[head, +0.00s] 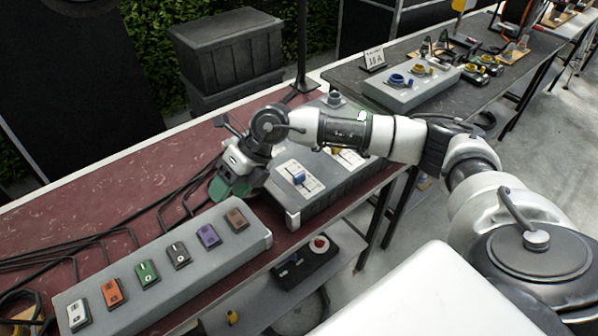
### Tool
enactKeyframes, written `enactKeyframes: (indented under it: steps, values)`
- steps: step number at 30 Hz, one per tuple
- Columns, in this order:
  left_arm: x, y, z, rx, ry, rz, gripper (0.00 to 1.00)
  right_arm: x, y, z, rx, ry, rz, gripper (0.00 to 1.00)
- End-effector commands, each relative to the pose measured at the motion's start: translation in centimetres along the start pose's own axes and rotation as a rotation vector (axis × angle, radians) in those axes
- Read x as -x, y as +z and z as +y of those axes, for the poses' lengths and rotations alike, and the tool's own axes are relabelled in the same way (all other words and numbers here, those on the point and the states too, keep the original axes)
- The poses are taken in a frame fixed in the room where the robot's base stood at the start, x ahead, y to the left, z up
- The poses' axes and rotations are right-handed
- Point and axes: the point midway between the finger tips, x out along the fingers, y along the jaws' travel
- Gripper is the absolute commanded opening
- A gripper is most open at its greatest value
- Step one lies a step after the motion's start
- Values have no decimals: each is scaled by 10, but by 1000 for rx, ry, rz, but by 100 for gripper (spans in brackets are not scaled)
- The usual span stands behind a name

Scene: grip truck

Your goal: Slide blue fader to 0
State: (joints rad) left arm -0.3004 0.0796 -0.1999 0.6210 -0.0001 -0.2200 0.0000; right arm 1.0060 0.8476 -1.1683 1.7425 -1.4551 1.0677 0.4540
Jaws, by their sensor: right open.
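The blue fader (299,178) is a small blue knob on a white marked plate (308,187). The plate is set in the top of a grey control box (325,200) on the dark red table. The scale marks are too small to read. My right gripper (226,188) reaches in from the right, over the left end of this box. It is open, left of the blue fader and apart from it. My right arm hides part of the box behind the fader. My left gripper is not in view.
Black cables (95,240) lie on the red table (150,180). A second table (540,45) with another grey box (410,88) is at the back right.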

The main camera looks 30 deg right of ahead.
Motion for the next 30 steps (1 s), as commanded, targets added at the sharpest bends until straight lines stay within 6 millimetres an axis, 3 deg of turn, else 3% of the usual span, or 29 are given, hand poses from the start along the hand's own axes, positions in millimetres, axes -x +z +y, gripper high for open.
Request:
enactKeyframes:
  steps: [1,3,6,11,17,30]
  values:
    - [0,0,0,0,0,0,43,25,5,-31,-7,-150,29,60]
    - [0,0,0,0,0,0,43,55,5,-67,-36,-329,76,60]
    - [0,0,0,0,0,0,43,96,3,-102,-93,-521,121,60]
    - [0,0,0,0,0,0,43,131,-1,-127,-153,-667,157,60]
    - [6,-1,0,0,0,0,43,121,-6,-140,-161,-684,168,60]
    - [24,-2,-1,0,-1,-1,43,62,-21,-186,-159,-680,165,60]
